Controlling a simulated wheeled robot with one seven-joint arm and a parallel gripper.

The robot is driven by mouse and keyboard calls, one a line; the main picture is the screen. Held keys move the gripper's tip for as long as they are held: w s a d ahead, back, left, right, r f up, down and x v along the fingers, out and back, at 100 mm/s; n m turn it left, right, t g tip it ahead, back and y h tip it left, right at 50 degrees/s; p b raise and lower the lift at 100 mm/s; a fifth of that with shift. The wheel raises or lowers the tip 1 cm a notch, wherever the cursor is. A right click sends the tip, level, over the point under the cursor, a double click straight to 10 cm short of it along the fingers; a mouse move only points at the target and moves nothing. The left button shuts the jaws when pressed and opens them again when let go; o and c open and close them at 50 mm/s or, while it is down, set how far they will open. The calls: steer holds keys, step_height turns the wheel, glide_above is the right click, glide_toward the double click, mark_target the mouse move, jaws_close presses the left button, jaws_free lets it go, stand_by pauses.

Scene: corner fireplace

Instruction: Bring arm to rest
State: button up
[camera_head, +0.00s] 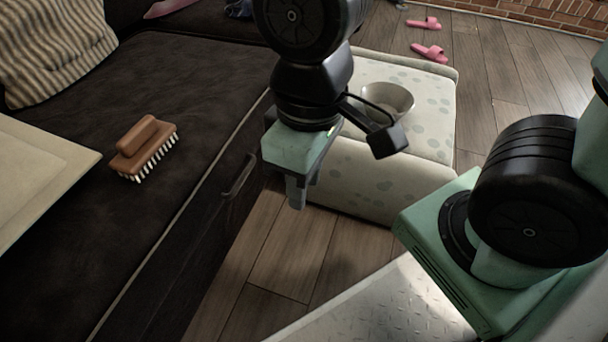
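My gripper (298,190) hangs from my black and mint-green arm near the middle of the head view. It points down over the wooden floor, in front of the spotted ottoman and to the right of the dark sofa. Its fingers are seen nearly edge-on, so the gap between them cannot be made out. No object shows in or below the fingers.
A brown brush (146,148) lies on the dark sofa (190,82), left of a drawer handle (240,176). A bowl (387,101) sits on the spotted ottoman (345,178) behind my gripper. Pink slippers (429,52) lie on the wooden floor (478,88). A striped cushion (52,45) is at upper left.

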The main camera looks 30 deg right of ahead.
steer(key=shift+s+a+r+n, duration=0.1)
steer(key=shift+a+r+n, duration=0.05)
steer(key=shift+n, duration=0.15)
step_height(320, 180, up, 49)
steer(key=p, duration=4.9)
